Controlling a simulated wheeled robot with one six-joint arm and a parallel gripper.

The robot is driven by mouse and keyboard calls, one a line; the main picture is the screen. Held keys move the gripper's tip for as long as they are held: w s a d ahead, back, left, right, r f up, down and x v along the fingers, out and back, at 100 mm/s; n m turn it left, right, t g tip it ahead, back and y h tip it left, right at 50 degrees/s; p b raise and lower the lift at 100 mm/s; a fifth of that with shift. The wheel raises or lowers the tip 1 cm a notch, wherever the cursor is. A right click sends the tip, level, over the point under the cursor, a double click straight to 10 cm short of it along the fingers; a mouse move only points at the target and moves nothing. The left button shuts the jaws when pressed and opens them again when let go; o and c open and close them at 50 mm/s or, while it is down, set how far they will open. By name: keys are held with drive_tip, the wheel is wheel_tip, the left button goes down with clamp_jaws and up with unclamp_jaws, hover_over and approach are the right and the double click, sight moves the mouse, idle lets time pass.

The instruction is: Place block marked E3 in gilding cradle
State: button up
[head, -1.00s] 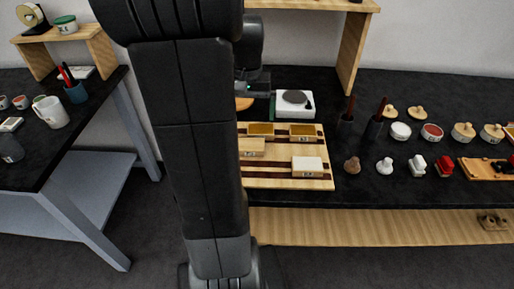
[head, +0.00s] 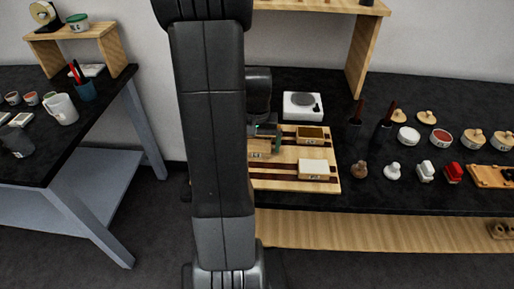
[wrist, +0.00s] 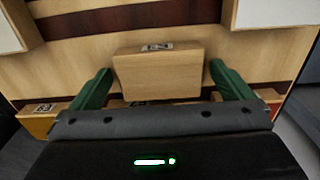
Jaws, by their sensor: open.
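A plain wooden block (wrist: 158,75) with a small dark label lies on the striped board; the label is too small to read surely. It also shows in the head view (head: 262,149), partly hidden by my arm. My gripper (wrist: 160,68) is open, with one green finger on either side of this block and nothing held. The fingers look apart from its sides. I cannot tell which block is E3 or which place is the gilding cradle.
A white hot plate (head: 303,106) stands behind. Dark upright tools (head: 384,130), stamps and small pots fill the table to the right.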

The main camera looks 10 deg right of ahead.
drive_tip(key=c, duration=1.1)
drive_tip(key=shift+r, duration=0.1)
